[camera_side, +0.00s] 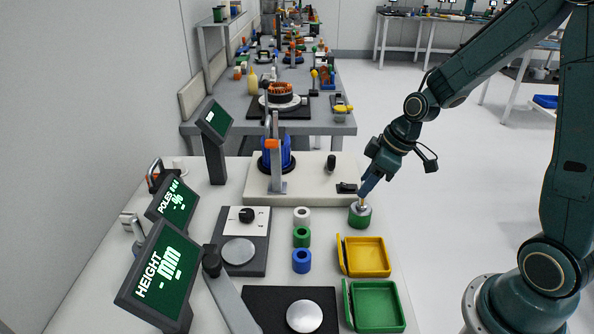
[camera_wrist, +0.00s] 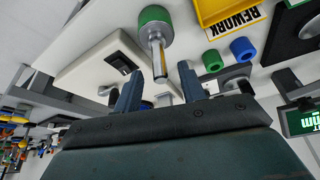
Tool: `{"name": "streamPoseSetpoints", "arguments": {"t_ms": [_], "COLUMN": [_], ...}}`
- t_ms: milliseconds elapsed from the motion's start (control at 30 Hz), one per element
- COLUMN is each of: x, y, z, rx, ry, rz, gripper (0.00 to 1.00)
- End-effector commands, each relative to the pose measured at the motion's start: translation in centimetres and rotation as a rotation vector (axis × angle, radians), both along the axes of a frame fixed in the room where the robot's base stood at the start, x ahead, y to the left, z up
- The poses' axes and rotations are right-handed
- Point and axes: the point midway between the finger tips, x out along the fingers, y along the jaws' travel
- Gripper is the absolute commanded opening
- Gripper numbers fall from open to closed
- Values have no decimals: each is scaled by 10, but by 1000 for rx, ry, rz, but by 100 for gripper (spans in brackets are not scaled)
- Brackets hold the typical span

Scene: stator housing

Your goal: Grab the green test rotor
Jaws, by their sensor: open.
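The green test rotor (camera_side: 360,217) stands upright on the bench, right of the rings. It has a green body, a silver upper part and a thin shaft with a brass-coloured end. In the wrist view the rotor (camera_wrist: 155,17) is at the top, with its shaft pointing down toward the gap between my fingers. My gripper (camera_side: 364,188) is just above the rotor in the side view, tilted down to the left. In the wrist view my gripper (camera_wrist: 160,86) has its fingers apart on either side of the shaft's line. Contact with the shaft cannot be told.
A yellow tray (camera_side: 343,260) and a green tray (camera_side: 349,310) lie in front of the rotor. White (camera_side: 302,215), green (camera_side: 301,237) and blue (camera_side: 302,261) rings stand left. A pale fixture base (camera_side: 310,187) with a blue housing (camera_side: 287,158) is behind. Screens line the left.

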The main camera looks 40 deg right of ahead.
Motion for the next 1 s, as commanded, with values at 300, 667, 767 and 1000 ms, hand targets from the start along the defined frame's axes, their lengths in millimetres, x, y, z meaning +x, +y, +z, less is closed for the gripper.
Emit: {"name": "streamPoseSetpoints", "arguments": {"t_ms": [300, 667, 767, 1000], "x": [9, 11, 11, 11], "y": [6, 7, 7, 7], "z": [-27, -32, -32, -31], "rx": [1, 0, 0, 1], "ry": [2, 0, 0, 0], "rz": [1, 0, 0, 0], "gripper": [41, 41, 41, 31]}}
